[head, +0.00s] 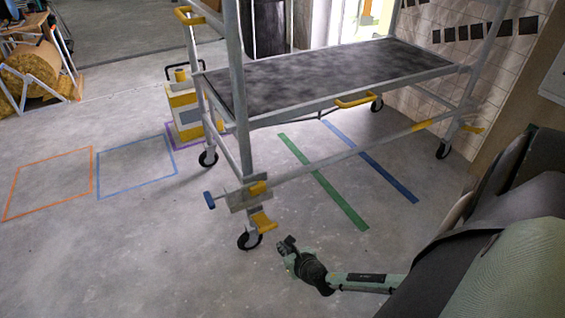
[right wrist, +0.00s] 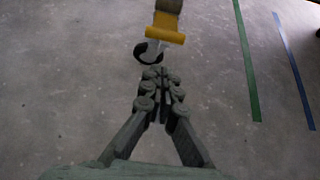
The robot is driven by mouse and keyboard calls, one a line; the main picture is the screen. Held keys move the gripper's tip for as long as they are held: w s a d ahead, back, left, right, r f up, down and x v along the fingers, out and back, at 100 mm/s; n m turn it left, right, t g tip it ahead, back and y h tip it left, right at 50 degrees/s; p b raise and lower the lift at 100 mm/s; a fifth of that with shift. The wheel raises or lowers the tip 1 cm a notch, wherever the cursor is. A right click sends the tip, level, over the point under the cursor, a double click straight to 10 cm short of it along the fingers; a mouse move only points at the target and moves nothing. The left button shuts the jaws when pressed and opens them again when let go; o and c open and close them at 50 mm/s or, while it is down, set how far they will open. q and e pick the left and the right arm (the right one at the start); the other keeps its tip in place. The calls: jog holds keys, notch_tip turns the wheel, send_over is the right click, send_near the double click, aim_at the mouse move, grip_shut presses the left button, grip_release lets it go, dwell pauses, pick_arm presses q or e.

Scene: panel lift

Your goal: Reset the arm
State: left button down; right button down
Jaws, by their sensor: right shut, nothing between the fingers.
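My right gripper (head: 287,244) is at the end of my right arm, low over the concrete floor in front of the wheeled scaffold (head: 330,80). In the right wrist view my right gripper (right wrist: 153,73) has its fingers together, with nothing between them. In that view a scaffold caster with a yellow part (right wrist: 165,27) is just beyond the fingertips; I cannot tell the exact gap. In the head view the same near caster (head: 250,239) is a little left of the gripper, apart from it. My left gripper is in neither view.
A yellow and grey block (head: 184,110) stands by the scaffold's left end. Green (head: 322,182) and blue (head: 370,160) tape strips run along the floor under the scaffold. Orange (head: 48,183) and blue (head: 136,170) taped outlines lie empty at left. Floor at the front left is clear.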

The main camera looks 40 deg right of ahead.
jog(key=s+a+r+m+g, duration=0.1)
jog(key=s+m, duration=0.4)
jog(key=m, duration=0.5)
jog(key=s+a+r+m+g, duration=0.1)
jog(key=s+a+m+g, duration=0.3)
jog(key=m, duration=0.7)
jog(key=s+a+r+m+g+y, duration=0.1)
jog(key=s+a+m, duration=0.3)
jog(key=m, duration=0.6)
jog(key=shift+s+a+r+m+g, duration=0.3)
jog(key=shift+s+m+g, duration=0.1)
jog(key=shift+s+g, duration=0.55)
jog(key=shift+d, duration=0.1)
